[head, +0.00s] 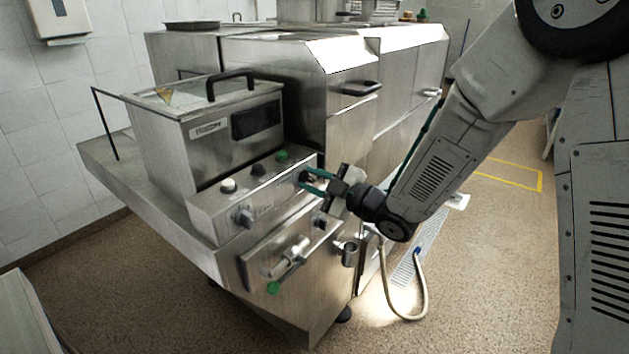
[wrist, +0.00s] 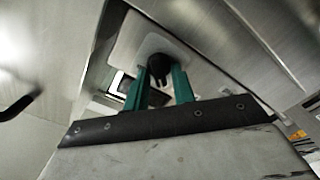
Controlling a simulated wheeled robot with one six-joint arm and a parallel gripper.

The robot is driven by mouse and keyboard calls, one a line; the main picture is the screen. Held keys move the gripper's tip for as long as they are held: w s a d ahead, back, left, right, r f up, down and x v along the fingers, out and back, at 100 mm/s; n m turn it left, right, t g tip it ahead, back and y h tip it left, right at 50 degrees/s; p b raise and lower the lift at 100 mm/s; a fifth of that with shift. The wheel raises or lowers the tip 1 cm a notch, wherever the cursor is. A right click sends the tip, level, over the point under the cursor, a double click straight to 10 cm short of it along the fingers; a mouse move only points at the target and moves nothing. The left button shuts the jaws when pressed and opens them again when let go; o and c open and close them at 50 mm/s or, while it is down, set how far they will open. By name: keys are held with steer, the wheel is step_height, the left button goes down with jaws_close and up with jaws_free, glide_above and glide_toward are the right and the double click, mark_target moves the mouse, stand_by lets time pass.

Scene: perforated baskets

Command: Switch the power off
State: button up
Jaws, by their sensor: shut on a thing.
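A steel kitchen machine carries a control panel (head: 262,189) on its front. A black rotary knob sits at the panel's right end; it shows in the wrist view (wrist: 158,67) on a pale plate (wrist: 129,48). My gripper (head: 306,180) has its green fingers on either side of this knob and is shut on it. In the wrist view the fingers (wrist: 156,85) flank the knob. The fingers partly hide the knob in the head view. Its markings are not readable.
The panel also has a grey knob (head: 243,215), a white button (head: 228,186) and a green button (head: 281,155). A green-tipped drain lever (head: 274,287) sticks out below. A hose (head: 424,290) lies on the floor at right. Open floor is in front.

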stand_by(0.4)
steer(key=o, duration=0.7)
steer(key=v, duration=0.7)
steer(key=shift+s+d, duration=0.25)
steer(key=shift+d, duration=0.1)
